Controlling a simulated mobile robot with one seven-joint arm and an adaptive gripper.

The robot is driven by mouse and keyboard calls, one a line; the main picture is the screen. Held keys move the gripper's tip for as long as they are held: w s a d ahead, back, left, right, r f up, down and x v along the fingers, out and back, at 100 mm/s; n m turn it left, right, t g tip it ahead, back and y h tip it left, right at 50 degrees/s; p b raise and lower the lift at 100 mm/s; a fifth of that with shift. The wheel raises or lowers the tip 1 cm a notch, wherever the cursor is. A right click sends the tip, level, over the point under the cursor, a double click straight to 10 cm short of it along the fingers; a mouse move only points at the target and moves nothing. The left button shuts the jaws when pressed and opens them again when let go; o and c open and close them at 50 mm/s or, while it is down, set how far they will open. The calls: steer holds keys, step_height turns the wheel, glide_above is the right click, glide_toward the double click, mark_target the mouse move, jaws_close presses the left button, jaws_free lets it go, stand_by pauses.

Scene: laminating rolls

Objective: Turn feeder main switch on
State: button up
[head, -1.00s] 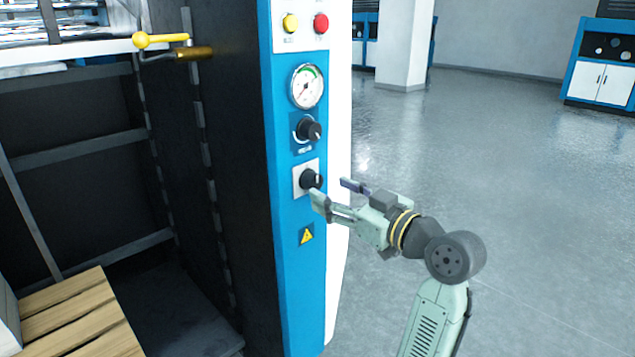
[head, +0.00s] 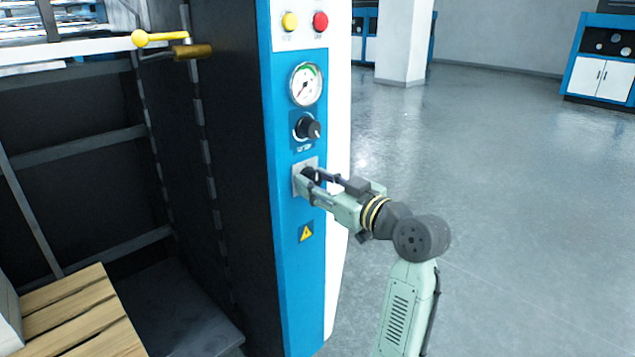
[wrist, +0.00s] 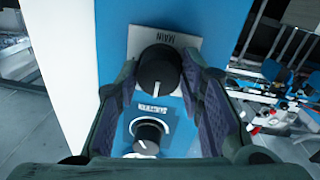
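The feeder main switch is a black rotary knob (wrist: 158,72) on a light plate marked MAIN (wrist: 183,44), on the blue panel. In the head view the knob (head: 308,174) is partly covered by my fingers. My gripper (head: 312,180) reaches in from the right at the knob's height. In the wrist view my gripper (wrist: 160,100) has its two fingers spread, one on each side of the knob. Narrow gaps seem to show between fingers and knob; contact is unclear. The white mark on the knob points down in the wrist view.
Above the switch sit a second black knob (head: 307,128), a pressure gauge (head: 306,84), a yellow button (head: 290,22) and a red button (head: 321,22). A warning sticker (head: 306,233) is below. A yellow-knobbed lever (head: 146,40) stands left. The floor at right is clear.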

steer(key=c, duration=0.6)
steer(key=shift+m+p, duration=0.35)
steer(key=shift+m, duration=0.05)
steer(key=shift+c, duration=0.2)
steer(key=m+p, duration=0.2)
steer(key=shift+r+m+p, duration=0.25)
steer(key=shift+m+p, duration=0.05)
steer(key=shift+p, duration=0.05)
steer(key=m+p, duration=0.4)
steer(key=shift+p, duration=0.3)
steer(key=m+p, duration=0.6)
steer(key=p, duration=0.1)
steer(key=shift+g, duration=0.4)
steer(key=m+p, duration=0.3)
steer(key=p, duration=0.1)
steer(key=shift+w+d+f+m, duration=0.1)
steer(key=shift+m, duration=0.3)
steer(key=shift+f, duration=0.1)
